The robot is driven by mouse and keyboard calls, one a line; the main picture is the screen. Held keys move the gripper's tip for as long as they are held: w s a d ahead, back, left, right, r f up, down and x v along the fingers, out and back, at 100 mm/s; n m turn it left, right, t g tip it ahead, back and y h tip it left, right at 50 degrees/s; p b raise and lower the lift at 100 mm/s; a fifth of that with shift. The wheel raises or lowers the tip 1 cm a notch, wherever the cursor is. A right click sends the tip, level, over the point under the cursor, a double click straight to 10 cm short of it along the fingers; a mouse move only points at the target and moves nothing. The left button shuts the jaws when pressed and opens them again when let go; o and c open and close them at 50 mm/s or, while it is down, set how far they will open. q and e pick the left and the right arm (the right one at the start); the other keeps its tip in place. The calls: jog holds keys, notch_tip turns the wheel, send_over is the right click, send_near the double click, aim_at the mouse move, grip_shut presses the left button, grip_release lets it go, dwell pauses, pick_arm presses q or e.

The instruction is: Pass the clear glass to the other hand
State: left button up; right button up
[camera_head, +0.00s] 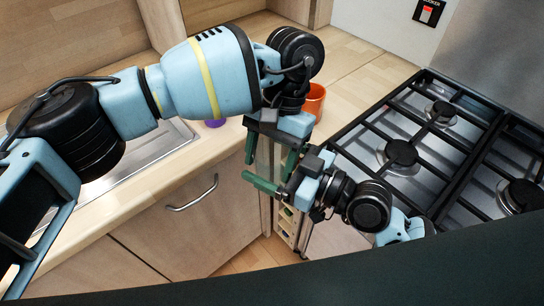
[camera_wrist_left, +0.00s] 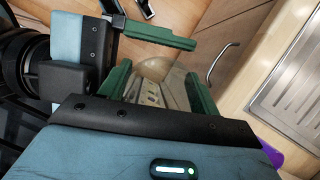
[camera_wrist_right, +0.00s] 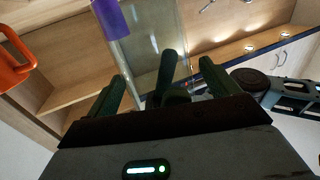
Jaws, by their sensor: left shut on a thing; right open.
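The clear glass (camera_wrist_left: 156,69) is see-through and hard to outline. My left gripper (camera_wrist_left: 160,92) is shut on it, one green finger on each side. In the head view my left gripper (camera_head: 271,152) points down, in front of the counter. My right gripper (camera_head: 291,172) is open, just below and close to the left one. In the right wrist view the glass (camera_wrist_right: 146,62) shows ahead of my right gripper (camera_wrist_right: 162,88), in line with the gap between its spread fingers. I cannot tell whether they touch the glass.
An orange mug (camera_head: 315,101) stands on the counter behind the grippers. A purple object (camera_head: 214,123) is by the sink (camera_head: 150,150), partly hidden by my left arm. The gas hob (camera_head: 400,155) with black grates is at the right.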

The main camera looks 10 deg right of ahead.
jog(key=c, duration=1.1)
pick_arm(q)
jog(key=o, duration=1.2)
pick_arm(e)
jog(key=shift+c, duration=0.5)
pick_arm(q)
jog(key=shift+s+d, duration=0.1)
jog(key=shift+r, duration=0.1)
jog(key=v, duration=1.2)
